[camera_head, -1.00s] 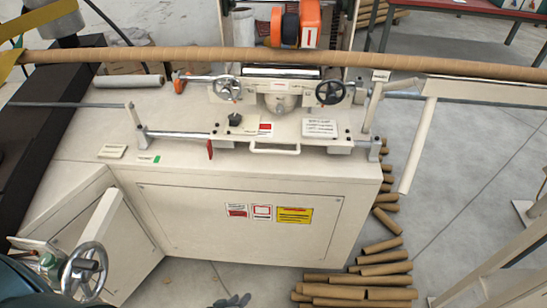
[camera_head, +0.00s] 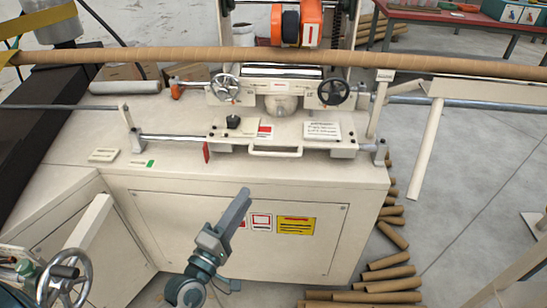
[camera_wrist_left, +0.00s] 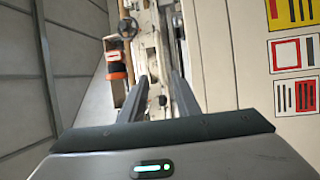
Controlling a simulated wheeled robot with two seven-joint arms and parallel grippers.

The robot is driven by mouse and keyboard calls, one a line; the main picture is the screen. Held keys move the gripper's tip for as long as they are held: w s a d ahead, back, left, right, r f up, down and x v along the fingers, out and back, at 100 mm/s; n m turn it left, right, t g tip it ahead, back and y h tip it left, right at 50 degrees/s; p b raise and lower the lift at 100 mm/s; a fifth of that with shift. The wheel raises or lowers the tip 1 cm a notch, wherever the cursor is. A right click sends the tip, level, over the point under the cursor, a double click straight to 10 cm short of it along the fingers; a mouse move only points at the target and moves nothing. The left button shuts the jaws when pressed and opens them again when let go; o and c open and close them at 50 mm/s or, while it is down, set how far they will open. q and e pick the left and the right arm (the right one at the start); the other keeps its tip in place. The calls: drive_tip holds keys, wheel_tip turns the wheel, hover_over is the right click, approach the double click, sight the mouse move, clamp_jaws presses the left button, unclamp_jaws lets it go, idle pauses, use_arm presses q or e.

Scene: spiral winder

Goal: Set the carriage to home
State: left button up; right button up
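The cream carriage (camera_head: 225,138) sits on horizontal rails on the winder's top. My right gripper is not in view.
A long brown paper tube (camera_head: 170,56) runs across above the carriage. A red lever (camera_head: 206,152) hangs by the carriage's left front. The cabinet front (camera_head: 150,225) carries warning labels. Loose tubes (camera_head: 390,260) lie on the floor to the right. A handwheel (camera_head: 62,280) stands at lower left.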

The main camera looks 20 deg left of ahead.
sight(273, 154)
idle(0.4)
